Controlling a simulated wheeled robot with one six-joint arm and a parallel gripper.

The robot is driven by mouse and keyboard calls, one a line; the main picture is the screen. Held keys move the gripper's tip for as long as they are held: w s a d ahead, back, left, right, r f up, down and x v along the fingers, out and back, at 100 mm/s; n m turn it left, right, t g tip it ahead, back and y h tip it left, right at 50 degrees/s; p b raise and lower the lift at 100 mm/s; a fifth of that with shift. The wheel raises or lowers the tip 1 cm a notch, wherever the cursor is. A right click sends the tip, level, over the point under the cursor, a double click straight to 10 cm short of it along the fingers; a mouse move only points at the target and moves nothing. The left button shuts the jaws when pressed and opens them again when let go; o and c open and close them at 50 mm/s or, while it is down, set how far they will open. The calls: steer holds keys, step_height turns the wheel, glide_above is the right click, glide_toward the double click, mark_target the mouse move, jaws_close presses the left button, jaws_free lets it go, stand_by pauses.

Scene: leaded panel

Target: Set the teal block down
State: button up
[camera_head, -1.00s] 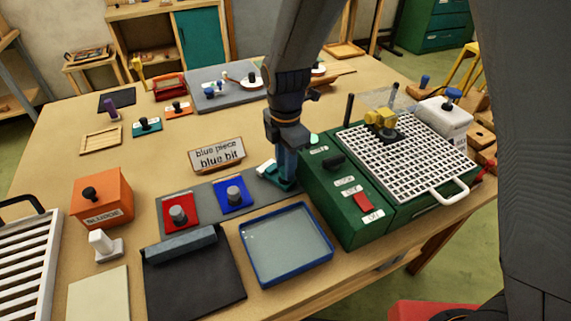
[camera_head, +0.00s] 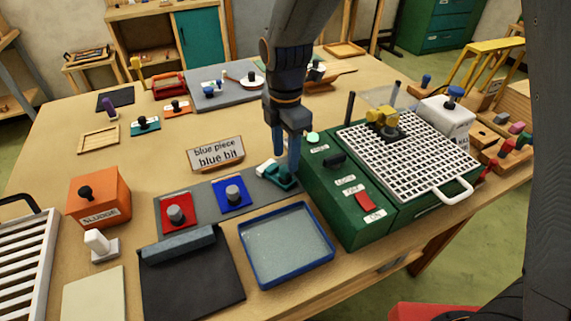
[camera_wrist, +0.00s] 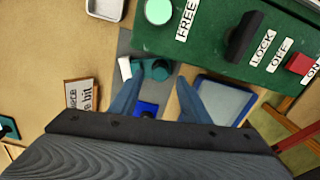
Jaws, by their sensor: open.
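The teal block (camera_head: 284,178) rests on the right end of the dark grey strip (camera_head: 205,215), close against the green machine. In the wrist view the teal block (camera_wrist: 157,70) shows with its dark knob, between and just beyond my fingertips. My gripper (camera_head: 286,158) is open above the block, holding nothing, and partly hides it in the head view. A small white piece (camera_wrist: 125,68) lies against the block's left side. The red block (camera_head: 176,213) and the blue block (camera_head: 232,195), each with a grey knob, sit on the same strip.
The green machine (camera_head: 340,215) with a white grid stands close on the right. A blue-rimmed tray (camera_head: 243,259) lies in front. The sign "blue piece blue bit" (camera_head: 216,154) stands behind the strip. An orange sludge box (camera_head: 98,196) is at left.

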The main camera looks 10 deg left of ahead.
step_height(320, 180, up, 8)
steer(key=b, duration=0.2)
steer(key=shift+r, duration=0.1)
step_height(320, 180, up, 9)
steer(key=s+p, duration=0.2)
steer(key=p, duration=0.7)
steer(key=shift+s, duration=0.3)
